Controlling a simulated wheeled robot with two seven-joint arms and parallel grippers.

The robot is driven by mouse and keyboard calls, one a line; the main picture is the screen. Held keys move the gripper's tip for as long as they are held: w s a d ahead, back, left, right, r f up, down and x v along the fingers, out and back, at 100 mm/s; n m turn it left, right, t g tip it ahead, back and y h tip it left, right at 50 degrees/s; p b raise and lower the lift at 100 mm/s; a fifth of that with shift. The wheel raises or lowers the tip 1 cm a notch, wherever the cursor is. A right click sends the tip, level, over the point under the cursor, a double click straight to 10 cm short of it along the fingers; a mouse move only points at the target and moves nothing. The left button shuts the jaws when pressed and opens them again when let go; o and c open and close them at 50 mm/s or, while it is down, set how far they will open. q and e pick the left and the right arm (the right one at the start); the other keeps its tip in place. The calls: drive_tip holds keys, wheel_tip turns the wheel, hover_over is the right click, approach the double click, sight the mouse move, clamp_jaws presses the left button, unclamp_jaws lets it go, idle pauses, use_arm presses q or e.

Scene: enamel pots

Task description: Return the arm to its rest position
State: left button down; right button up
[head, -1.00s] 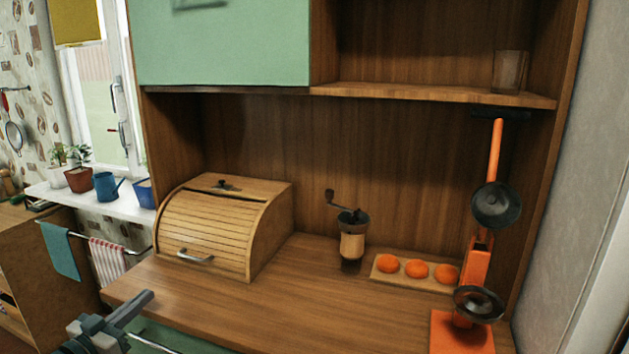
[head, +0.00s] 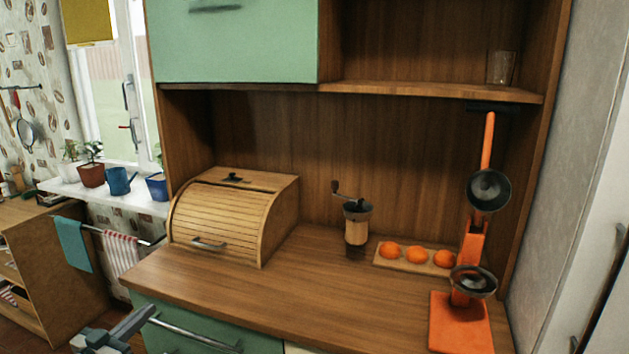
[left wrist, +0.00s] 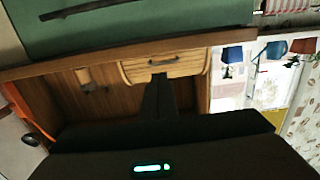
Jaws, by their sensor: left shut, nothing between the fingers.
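My left gripper (head: 137,322) shows at the bottom left of the head view, in front of the counter's front edge and near the green drawer. It is shut and empty. In the left wrist view my dark gripper fingers (left wrist: 158,100) point toward the roll-top bread box. My right gripper is not in view.
The wooden counter (head: 300,300) holds a closed bread box (head: 215,225), a coffee grinder (head: 356,222), a board with orange items (head: 417,255) and an orange scale (head: 470,260). A green drawer (head: 250,340) with a metal handle (head: 195,334) lies under the counter. A glass (head: 501,68) stands on the shelf.

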use_arm(q)
drive_tip(key=s+d+f+n+g+y, duration=0.15)
drive_tip(key=s+f, duration=0.25)
drive_tip(key=f, duration=0.7)
drive_tip(key=s+d+f+g+y, duration=0.1)
drive_tip(key=s+d+f+g, duration=0.2)
drive_tip(key=f, duration=0.8)
drive_tip(key=s+d+f+g+y, duration=0.1)
drive_tip(key=s+d+f, duration=0.1)
drive_tip(key=s+f, duration=0.65)
drive_tip(key=s+d+f+g, duration=0.2)
drive_tip(key=s+d+f, duration=0.3)
drive_tip(key=s+f, duration=0.3)
drive_tip(key=s+d+f+g, duration=0.2)
drive_tip(key=s+d+f, duration=0.3)
drive_tip(key=s+f, duration=0.4)
drive_tip(key=s+d+f+g, duration=0.2)
drive_tip(key=s+d+f, duration=0.2)
drive_tip(key=s+f, duration=0.5)
drive_tip(key=shift+s+d+y, duration=0.4)
drive_tip(key=shift+s+y, duration=0.05)
